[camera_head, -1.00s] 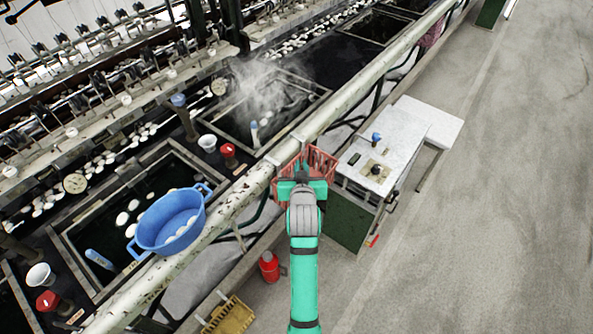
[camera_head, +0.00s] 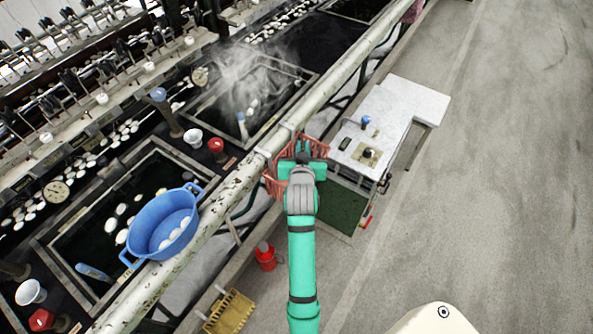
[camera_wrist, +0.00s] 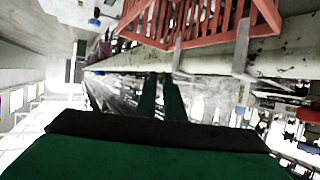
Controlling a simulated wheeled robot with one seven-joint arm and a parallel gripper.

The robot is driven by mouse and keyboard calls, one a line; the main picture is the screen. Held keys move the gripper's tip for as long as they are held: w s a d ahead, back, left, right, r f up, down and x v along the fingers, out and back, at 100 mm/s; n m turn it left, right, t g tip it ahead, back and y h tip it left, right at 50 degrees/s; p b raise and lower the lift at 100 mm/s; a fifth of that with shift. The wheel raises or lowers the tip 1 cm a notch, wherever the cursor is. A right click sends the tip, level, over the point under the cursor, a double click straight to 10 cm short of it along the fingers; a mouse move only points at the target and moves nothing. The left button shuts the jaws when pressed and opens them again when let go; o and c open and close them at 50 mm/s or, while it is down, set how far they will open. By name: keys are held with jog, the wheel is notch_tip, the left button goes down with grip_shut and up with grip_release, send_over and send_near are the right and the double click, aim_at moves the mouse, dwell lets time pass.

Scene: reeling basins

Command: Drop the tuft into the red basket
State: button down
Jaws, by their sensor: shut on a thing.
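The red basket (camera_head: 272,187) hangs beside the thick pale pipe in the head view, partly covered by my arm. It also shows at the top right of the wrist view (camera_wrist: 268,12), off to the side of the fingertips. My gripper (camera_head: 303,160) appears over the basket in the head view. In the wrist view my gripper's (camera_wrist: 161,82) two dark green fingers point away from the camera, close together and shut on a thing. The tuft itself cannot be made out in either view; it is too small or hidden between the fingers.
The pale pipe (camera_head: 235,177) runs along the basins. A blue basin (camera_head: 158,219) with white cocoons rests by it at left. A white-topped table (camera_head: 385,125) stands right of the basket. A red canister (camera_head: 265,257) and a yellow crate (camera_head: 230,313) are below. Floor at right is clear.

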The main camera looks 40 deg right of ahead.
jog(key=shift+w+f, duration=0.1)
jog(key=shift+f, duration=0.05)
jog(key=c, duration=1.8)
grip_release()
jog(key=v, duration=1.1)
jog(key=shift+f, duration=0.1)
